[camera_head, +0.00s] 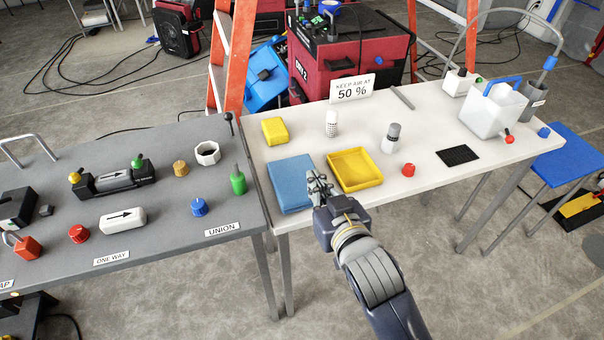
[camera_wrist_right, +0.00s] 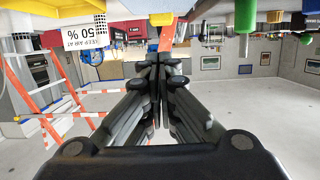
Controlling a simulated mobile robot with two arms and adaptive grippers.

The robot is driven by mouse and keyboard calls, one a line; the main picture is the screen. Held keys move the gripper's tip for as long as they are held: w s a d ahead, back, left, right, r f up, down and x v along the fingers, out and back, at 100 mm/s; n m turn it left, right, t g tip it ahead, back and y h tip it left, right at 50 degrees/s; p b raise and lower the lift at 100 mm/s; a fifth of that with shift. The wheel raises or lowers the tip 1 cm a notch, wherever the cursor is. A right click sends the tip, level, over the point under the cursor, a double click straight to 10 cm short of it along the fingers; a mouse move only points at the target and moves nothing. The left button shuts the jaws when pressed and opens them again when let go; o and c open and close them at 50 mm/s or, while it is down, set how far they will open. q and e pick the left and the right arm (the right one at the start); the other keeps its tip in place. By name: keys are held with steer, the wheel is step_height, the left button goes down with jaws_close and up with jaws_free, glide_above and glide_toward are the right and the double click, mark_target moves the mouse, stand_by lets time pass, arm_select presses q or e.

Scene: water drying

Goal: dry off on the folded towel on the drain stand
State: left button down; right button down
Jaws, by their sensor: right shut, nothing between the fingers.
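A flat blue pad that looks like a folded towel (camera_head: 289,186) lies at the front left of the white table. I cannot make out a separate drain stand with certainty. My right gripper (camera_head: 317,180) is shut and empty. In the head view it is over the gap between the blue pad's right edge and the yellow tray (camera_head: 377,183); I cannot tell its height or whether it touches the pad. In the right wrist view the closed fingers (camera_wrist_right: 160,60) meet with nothing between them. My left gripper is not in view.
A yellow block (camera_head: 274,131), a white shaker (camera_head: 331,123), a grey-capped bottle (camera_head: 391,138) and a red knob (camera_head: 408,170) stand around the tray. A white jug (camera_head: 492,112) stands at right. The grey table (camera_head: 150,238) at left holds several fittings.

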glide_above(302, 184)
steer(key=shift+s+f+p, duration=0.2)
steer(key=shift+f+p, duration=0.1)
steer(key=shift+f, duration=0.8)
steer(key=f, duration=0.2)
steer(key=shift+w+f, duration=0.2)
steer(key=shift+f, duration=0.85)
steer(key=shift+f, duration=0.1)
